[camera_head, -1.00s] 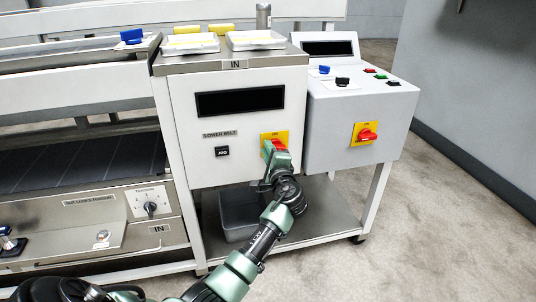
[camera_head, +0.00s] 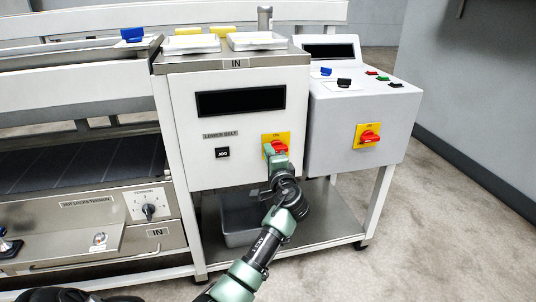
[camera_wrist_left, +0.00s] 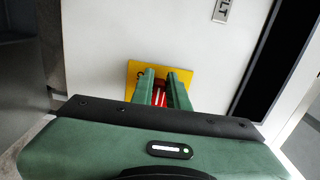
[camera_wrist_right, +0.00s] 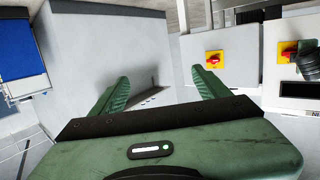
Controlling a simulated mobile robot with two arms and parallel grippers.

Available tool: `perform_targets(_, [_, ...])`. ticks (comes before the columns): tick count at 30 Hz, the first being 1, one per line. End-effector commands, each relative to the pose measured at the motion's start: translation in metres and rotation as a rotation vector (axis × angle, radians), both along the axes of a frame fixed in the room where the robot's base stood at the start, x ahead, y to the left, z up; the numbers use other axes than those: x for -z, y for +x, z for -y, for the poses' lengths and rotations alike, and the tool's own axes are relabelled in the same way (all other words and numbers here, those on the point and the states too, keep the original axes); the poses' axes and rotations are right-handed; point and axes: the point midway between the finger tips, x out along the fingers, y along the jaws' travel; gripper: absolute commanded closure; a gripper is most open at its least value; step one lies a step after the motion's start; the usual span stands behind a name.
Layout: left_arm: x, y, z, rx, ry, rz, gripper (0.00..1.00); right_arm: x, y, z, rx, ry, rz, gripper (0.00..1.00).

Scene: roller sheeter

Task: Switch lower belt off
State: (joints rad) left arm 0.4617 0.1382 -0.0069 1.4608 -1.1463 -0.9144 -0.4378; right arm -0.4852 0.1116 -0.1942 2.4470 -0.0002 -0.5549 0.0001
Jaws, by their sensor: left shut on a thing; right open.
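The lower belt switch is a red knob (camera_wrist_left: 159,98) on a yellow plate (camera_head: 268,138), on the white front panel (camera_head: 190,165) right of the "LOWER BELT" label (camera_head: 220,134). My left gripper (camera_head: 274,155) is at the knob, its fingers shut on the knob's two sides. The fingers hide part of the knob, so its exact angle is hard to read. My right gripper (camera_wrist_right: 160,78) shows only in its own wrist view, open and empty, away from the lower belt switch.
A similar red switch (camera_head: 369,137) is on the grey control box (camera_head: 335,150) to the right. A black JOG button (camera_head: 222,153) is left of the held switch. A grey bin (camera_head: 238,222) stands on the shelf below. Open floor lies at the right.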

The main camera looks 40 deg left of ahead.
Motion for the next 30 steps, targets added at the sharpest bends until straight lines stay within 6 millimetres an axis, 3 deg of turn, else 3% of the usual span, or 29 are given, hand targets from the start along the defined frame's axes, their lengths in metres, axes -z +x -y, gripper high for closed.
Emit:
perform_targets(2, [0.002, 0.004, 0.009, 0.022, -0.007, 0.002, 1.0, 0.0, 0.0, 0.0, 0.0, 0.0, -0.001, 0.24])
perform_targets(3, [0.002, 0.004, 0.009, 0.022, -0.007, 0.002, 0.76, 0.0, 0.0, 0.0, 0.0, 0.0, -0.001, 0.24])
perform_targets(5, [0.002, 0.004, 0.009, 0.022, -0.007, 0.002, 0.63, 0.0, 0.0, 0.0, 0.0, 0.0, -0.001, 0.24])
perform_targets(17, [-0.001, -0.001, 0.008, 0.012, -0.001, 0.002, 0.63, 0.001, 0.0, 0.001, 0.001, -0.003, -0.013, 0.24])
perform_targets(30, [0.0, -0.04, 0.062, 0.019, -0.004, 0.001, 0.63, 0.057, -0.029, 0.016, 0.021, -0.077, -0.32, 0.24])
